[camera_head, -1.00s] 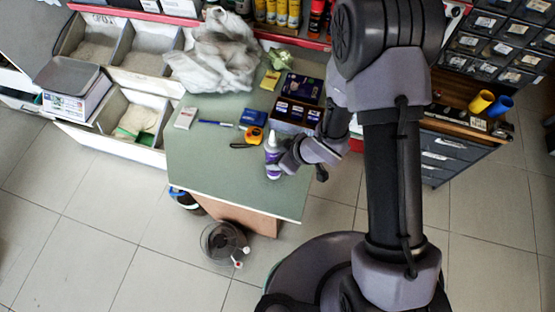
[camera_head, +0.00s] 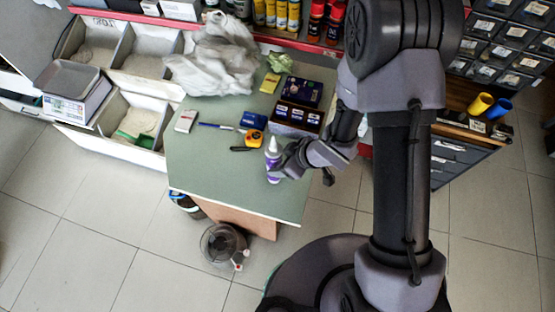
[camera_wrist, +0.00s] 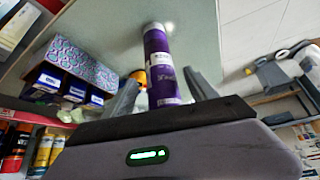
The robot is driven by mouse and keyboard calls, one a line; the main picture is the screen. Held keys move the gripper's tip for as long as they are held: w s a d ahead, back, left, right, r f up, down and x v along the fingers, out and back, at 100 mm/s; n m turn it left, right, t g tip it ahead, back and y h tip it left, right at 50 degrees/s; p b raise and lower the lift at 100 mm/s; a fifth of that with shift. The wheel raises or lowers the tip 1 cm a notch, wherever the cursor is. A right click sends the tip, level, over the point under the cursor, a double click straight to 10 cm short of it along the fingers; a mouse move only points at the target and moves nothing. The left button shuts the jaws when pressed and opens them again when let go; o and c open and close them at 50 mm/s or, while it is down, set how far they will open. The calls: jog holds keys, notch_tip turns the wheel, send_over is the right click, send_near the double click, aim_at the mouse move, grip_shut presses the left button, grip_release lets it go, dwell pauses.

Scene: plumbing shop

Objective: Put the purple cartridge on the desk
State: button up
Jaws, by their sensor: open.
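The purple cartridge (camera_head: 272,158) has a pale nozzle and appears upright on the green desk (camera_head: 215,165), near its right-hand side. In the wrist view the cartridge (camera_wrist: 161,70) shows its purple, labelled side, with one end toward the desk surface. My gripper (camera_head: 276,172) is at the cartridge's lower part in the head view. In the wrist view my open gripper (camera_wrist: 164,90) has one finger on each side of the cartridge.
A yellow tape measure (camera_head: 254,139) lies just left of the cartridge. Behind it stands an open box of small packs (camera_head: 294,118). A plastic bag (camera_head: 218,60) covers the back left. The desk's front left is clear; a round bin (camera_head: 222,243) stands on the floor.

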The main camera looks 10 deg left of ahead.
jog(key=w+d+r+m+t+h+p, duration=0.1)
jog(key=w+d+r+m+t+h, duration=0.2)
jog(key=d+r, duration=0.75)
jog(key=w+d+r+m+t+h+p, duration=0.1)
jog(key=w+d+r+m+h+p, duration=0.15)
jog(key=d+r+m, duration=0.8)
jog(key=s+r+m+h, duration=0.1)
jog(key=s+r+m, duration=0.1)
jog(key=s+r, duration=0.9)
jog(key=s+a+r+m+y, duration=0.2)
jog(key=s+a+r, duration=0.2)
jog(key=s+r, duration=0.2)
jog(key=shift+m+g+b, duration=0.3)
jog(key=shift+m+b, duration=0.05)
jog(key=shift+b, duration=0.05)
